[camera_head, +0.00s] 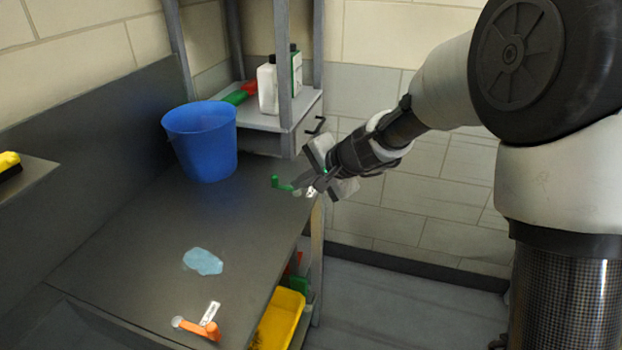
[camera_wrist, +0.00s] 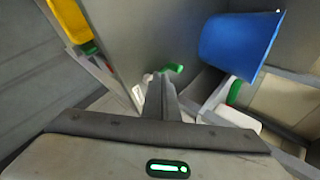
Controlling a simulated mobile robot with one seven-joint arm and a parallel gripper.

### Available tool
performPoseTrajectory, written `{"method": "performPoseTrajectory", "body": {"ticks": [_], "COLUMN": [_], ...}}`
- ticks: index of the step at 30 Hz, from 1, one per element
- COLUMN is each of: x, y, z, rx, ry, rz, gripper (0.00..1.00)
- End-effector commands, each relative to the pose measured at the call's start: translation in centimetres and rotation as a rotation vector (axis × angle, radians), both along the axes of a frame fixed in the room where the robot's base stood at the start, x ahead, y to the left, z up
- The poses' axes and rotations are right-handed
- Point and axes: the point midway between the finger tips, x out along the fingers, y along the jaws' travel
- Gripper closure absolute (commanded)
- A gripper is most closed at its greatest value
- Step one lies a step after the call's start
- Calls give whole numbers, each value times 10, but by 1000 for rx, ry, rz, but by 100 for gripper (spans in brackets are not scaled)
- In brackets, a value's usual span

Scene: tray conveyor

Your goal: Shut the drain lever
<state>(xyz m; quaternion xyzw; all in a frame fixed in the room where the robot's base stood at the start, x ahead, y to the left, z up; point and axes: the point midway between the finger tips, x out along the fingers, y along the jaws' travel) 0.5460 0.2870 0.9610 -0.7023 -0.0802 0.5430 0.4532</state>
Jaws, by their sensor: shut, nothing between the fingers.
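Two small levers sit along the table edge, each beside a white label that I cannot read, so I cannot tell which is the drain lever. The green lever (camera_head: 284,184) is at the far corner and points left with an upturned end. The orange lever (camera_head: 199,328) is at the near end and lies across the table top toward the right edge. My gripper (camera_head: 311,187) is shut and empty, close to the green lever's pivot. In the wrist view, the closed fingertips (camera_wrist: 161,84) are just beside the green lever (camera_wrist: 174,68); contact cannot be told.
A light blue cloth (camera_head: 203,261) lies mid-table. A shelf (camera_head: 262,122) with white bottles stands beyond the far corner. A yellow tray (camera_head: 278,320) is under the right edge. Floor right of the table is free.

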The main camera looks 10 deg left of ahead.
Motion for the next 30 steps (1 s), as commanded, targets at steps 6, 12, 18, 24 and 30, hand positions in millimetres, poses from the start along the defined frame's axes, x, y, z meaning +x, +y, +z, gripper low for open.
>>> {"method": "performPoseTrajectory", "body": {"ticks": [6,12,18,24,30], "x": [18,30,33,33,33], "y": [30,46,50,49,50], "z": [-17,-19,-19,-19,-19], "rx": [0,0,0,0,0], "ry": [-1,-1,-1,-1,-1], "rz": [4,1,-1,-1,-16], "gripper": [100,100,100,100,100]}}
